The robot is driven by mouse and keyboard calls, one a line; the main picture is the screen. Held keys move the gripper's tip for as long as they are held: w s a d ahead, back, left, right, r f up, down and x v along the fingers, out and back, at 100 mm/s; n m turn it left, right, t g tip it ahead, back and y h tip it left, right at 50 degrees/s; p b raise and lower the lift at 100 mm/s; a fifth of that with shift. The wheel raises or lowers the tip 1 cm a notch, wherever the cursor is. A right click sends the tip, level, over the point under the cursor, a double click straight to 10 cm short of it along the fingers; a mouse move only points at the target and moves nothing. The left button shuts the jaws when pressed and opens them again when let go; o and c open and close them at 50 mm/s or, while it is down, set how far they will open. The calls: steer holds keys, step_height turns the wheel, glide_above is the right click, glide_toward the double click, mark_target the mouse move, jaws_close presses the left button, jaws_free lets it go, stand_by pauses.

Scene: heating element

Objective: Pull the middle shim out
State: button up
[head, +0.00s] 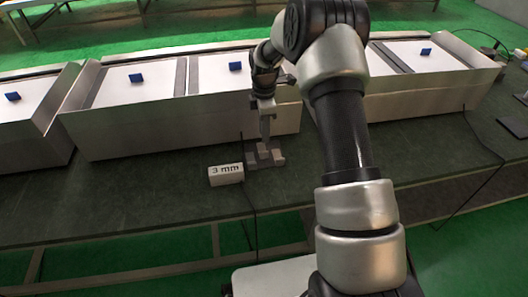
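A small grey stepped piece (265,158) sits on the dark green bench top beside a pale block marked "3 mm" (226,174). It may hold the shims, but the single shims are too small to tell apart, and I cannot pick out the middle one. My gripper (266,136) points down at the grey piece from above, in front of a metal box. Its lower end overlaps the piece in the picture. I cannot tell whether it touches it or whether its fingers are open or shut.
Metal boxes with white panels (131,86) and small blue blocks (136,78) line the back of the bench (120,190). A dark cable hangs over the front edge near the "3 mm" block. The bench's front left is clear. Dark flat items (513,127) lie at right.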

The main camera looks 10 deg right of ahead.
mark_target(264, 152)
step_height(264, 152, down, 10)
steer(key=shift+r+b, duration=0.15)
steer(key=shift+b, duration=0.65)
steer(key=shift+c, duration=0.6)
jaws_close()
